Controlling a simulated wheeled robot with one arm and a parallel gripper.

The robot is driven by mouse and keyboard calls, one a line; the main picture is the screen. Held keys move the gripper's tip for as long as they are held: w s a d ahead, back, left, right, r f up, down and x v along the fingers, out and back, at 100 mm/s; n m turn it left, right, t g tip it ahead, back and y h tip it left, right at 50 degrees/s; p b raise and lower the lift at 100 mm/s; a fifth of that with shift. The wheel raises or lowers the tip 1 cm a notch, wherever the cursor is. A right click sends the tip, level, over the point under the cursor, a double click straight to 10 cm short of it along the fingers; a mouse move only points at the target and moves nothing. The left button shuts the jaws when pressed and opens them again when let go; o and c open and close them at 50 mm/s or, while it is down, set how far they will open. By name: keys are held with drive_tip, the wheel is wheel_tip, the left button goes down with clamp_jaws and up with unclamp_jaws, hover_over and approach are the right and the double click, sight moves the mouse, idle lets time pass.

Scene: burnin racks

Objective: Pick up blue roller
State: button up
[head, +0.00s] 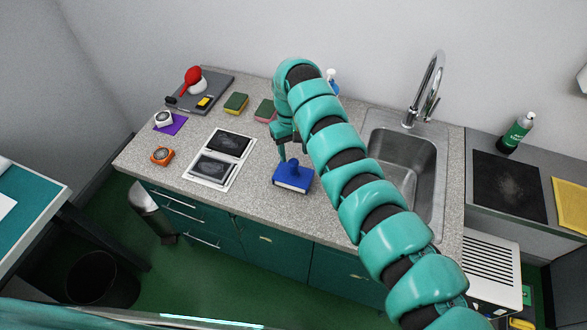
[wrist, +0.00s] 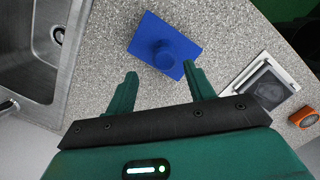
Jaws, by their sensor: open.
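The blue roller (head: 292,177) is a blue block with a round knob on top. It rests on the speckled counter (head: 250,195) near its front edge, left of the sink. In the wrist view the blue roller (wrist: 165,46) lies just beyond my fingertips, with its knob between their lines. My gripper (wrist: 160,78) is open and empty, and its two green fingers are spread apart. In the head view my gripper (head: 287,150) is partly hidden by my own arm, above and behind the blue roller.
A metal sink (head: 405,165) with a tall faucet (head: 428,88) is to the right. A white-framed panel (head: 221,158) and an orange round device (head: 162,156) lie to the left. Sponges (head: 236,103) and a grey board (head: 215,85) are at the back. Counter around the roller is clear.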

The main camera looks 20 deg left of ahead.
sight(293, 160)
drive_tip(key=shift+s+f, duration=0.1)
drive_tip(key=shift+f, duration=0.4)
drive_tip(key=shift+s+f+p, duration=0.25)
drive_tip(key=shift+f+p, duration=0.15)
drive_tip(key=shift+p, duration=0.4)
drive_tip(key=f+p, duration=0.1)
drive_tip(key=f, duration=0.1)
drive_tip(key=s+f+p, duration=0.1)
drive_tip(key=shift+d+f, duration=0.15)
drive_tip(key=shift+f, duration=0.2)
drive_tip(key=shift+w+f, duration=0.1)
drive_tip(key=shift+f, duration=0.2)
drive_tip(key=shift+c, duration=0.4)
drive_tip(key=c, duration=1.1)
